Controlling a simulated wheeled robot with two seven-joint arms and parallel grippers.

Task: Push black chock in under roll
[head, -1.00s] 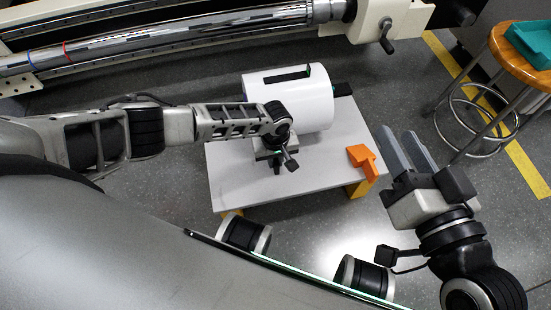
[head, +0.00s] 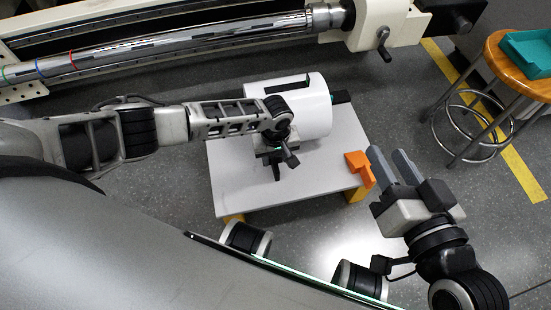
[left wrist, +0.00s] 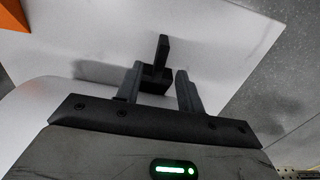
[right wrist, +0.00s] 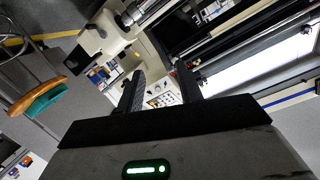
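The white roll (head: 305,110) lies on a low white table (head: 240,195) in the head view. The black chock (left wrist: 155,78), with an upright tab, shows in the left wrist view at the tips of my left gripper (left wrist: 158,82). My left gripper (head: 274,160) is low over the table at the roll's near side, fingers apart, with the chock between or just beyond them. Contact cannot be told. My right gripper (head: 390,165) is open and empty, beside the table's right edge.
An orange chock (head: 358,167) sits at the table's right edge, close to my right fingertips. A black piece (head: 341,97) shows at the roll's right end. A large machine (head: 180,40) stands behind. A stool (head: 515,75) with a teal tray (head: 530,48) is at right.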

